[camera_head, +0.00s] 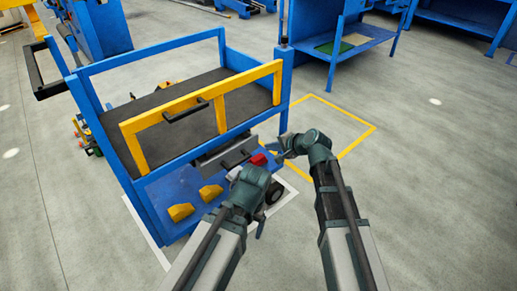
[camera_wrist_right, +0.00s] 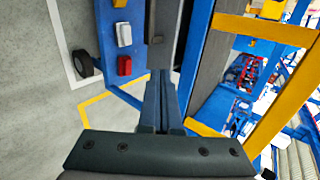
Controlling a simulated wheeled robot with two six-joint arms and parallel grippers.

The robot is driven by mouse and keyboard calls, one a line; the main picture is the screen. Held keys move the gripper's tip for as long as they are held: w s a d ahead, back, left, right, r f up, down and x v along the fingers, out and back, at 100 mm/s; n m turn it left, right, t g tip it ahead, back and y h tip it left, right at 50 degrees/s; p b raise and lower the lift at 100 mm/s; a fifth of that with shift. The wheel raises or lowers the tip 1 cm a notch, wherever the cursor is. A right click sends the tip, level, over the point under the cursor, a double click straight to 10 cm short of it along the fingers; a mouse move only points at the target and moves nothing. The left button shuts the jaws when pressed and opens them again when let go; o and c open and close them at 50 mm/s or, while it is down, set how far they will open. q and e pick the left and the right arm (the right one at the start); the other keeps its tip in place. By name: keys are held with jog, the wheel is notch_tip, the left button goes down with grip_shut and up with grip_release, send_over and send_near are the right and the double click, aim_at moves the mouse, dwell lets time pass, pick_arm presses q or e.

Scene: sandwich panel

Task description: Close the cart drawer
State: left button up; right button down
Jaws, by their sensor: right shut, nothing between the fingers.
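The blue cart (camera_head: 162,190) stands left of centre in the head view. It has a dark top tray (camera_head: 150,122) and a yellow front frame with a black handle (camera_head: 186,111). Below the tray, a grey drawer front (camera_head: 212,158) with a dark handle shows partly. My right gripper (camera_head: 283,146) is at the cart's right front corner, to the right of the grey front. In the right wrist view its fingers (camera_wrist_right: 160,92) are together and empty, pointing at the cart's front. My left gripper (camera_head: 235,176) is before the lower cart; its fingers are mostly hidden by its wrist.
A red block (camera_head: 258,159), a white block and yellow wedges (camera_head: 181,212) sit on the cart's blue lower panel. A black wheel (camera_head: 274,192) is beside my left wrist. A blue workbench (camera_head: 362,35) stands behind. The floor to the right is clear, with yellow lines.

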pick_arm(q)
notch_tip(320, 180, down, 4)
jog(key=shift+f+b, duration=0.1)
jog(key=shift+b, duration=1.1)
pick_arm(e)
jog(key=s, duration=0.1)
jog(key=s+a+f, duration=0.1)
jog(key=s+t+y, duration=0.1)
jog(key=shift+a+f, duration=0.25)
jog(key=shift+f, duration=0.1)
jog(key=b, duration=0.5)
send_near(239, 147)
jog(key=x, duration=0.5)
jog(key=shift+s+d+f, duration=0.15)
jog(key=shift+d+f, duration=0.05)
jog(key=shift+f, duration=0.2)
pick_arm(q)
jog(key=shift+f, duration=2.35)
pick_arm(e)
jog(key=shift+w+a, duration=0.5)
jog(key=shift+a, duration=0.1)
